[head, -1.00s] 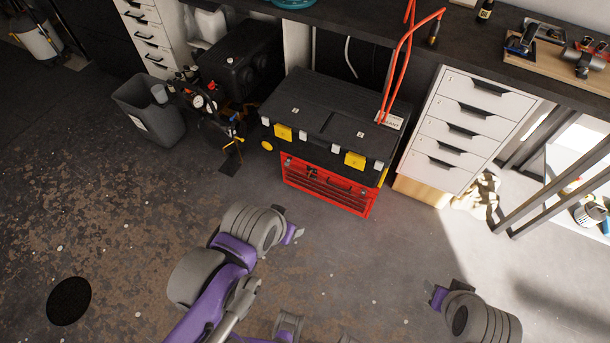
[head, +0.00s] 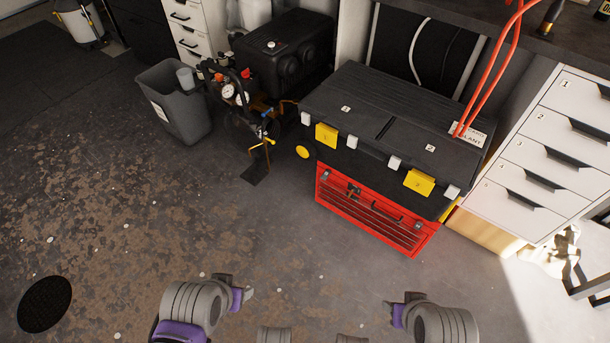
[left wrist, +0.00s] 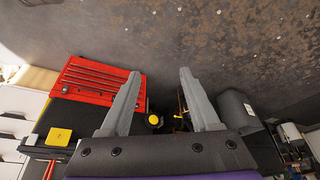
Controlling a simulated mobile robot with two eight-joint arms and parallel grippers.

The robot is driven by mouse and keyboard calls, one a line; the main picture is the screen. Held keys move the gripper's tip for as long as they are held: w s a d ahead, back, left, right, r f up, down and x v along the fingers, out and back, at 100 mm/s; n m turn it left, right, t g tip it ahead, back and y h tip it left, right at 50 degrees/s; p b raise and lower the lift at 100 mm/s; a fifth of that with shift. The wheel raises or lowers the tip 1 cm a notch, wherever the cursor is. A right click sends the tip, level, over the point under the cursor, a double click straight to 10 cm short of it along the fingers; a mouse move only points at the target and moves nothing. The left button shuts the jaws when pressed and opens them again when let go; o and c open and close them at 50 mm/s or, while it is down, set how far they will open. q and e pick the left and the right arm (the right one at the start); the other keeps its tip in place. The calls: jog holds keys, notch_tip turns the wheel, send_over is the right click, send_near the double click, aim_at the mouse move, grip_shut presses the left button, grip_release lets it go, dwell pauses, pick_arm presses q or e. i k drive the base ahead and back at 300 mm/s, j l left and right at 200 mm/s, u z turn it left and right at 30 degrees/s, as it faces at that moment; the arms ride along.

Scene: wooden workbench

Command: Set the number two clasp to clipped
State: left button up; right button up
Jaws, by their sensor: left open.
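A black toolbox (head: 385,115) with a dark lid stands on top of a red drawer chest (head: 370,212). Its front has two yellow clasps, a left one (head: 326,136) and a right one (head: 419,182). Small white number tags sit on the lid; the tag (head: 431,148) behind the right clasp seems to read 2. Both clasps seem to stick out, but I cannot tell surely whether either is clipped. My left gripper (head: 248,294) is open and empty, low over the floor and apart from the toolbox; its fingers (left wrist: 158,72) show in the left wrist view. My right gripper (head: 389,307) is also apart from it, its jaws unclear.
A grey bin (head: 178,110) and a black compressor (head: 285,50) stand left of the toolbox. A white drawer cabinet (head: 545,150) stands close on its right. Red hoses (head: 490,80) hang over the lid's right end. The floor (head: 300,245) before the chest is clear.

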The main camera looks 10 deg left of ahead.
aim_at(327, 173)
jog(key=j+z, duration=0.95)
